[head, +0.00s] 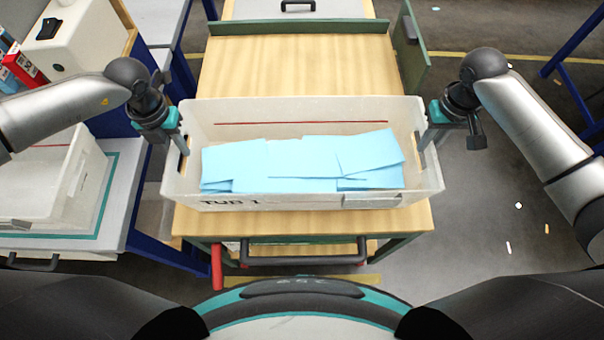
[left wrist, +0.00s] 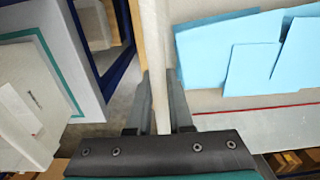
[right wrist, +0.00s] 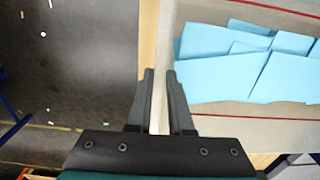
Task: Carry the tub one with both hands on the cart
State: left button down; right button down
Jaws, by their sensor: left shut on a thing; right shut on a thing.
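The tub one (head: 270,201) is a white open box marked "TUB 1" with light blue sheets (head: 300,165) inside. It is over the near part of the wooden cart top (head: 300,70); I cannot tell whether it touches the wood. My left gripper (head: 181,143) is shut on its left wall, which shows between the fingers in the left wrist view (left wrist: 160,105). My right gripper (head: 424,140) is shut on its right wall, seen between the fingers in the right wrist view (right wrist: 160,100). The tub looks about level.
The cart has a green rim (head: 300,27) at the back and a dark handle (head: 303,252) in front. Another white tub (head: 45,185) stands on a side table at left. A white box with red and blue binders (head: 22,65) is behind it. Open floor lies at right.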

pick_arm(q)
jog(key=shift+w+a+f, duration=0.1)
jog(key=shift+a+f, duration=0.05)
jog(key=shift+f, duration=0.05)
pick_arm(e)
jog(key=shift+d+f, duration=0.15)
jog(key=shift+f, duration=0.1)
pick_arm(q)
jog(key=c, duration=0.8)
grip_release()
pick_arm(e)
jog(key=c, duration=0.8)
grip_release()
pick_arm(q)
jog(key=shift+r, duration=0.1)
notch_tip(320, 180, up, 12)
jog(key=shift+f, duration=0.2)
pick_arm(e)
jog(key=shift+r, duration=0.1)
pick_arm(q)
jog(key=shift+r, duration=0.1)
pick_arm(e)
jog(key=shift+r, duration=0.25)
notch_tip(320, 180, up, 12)
jog(key=shift+f, duration=0.25)
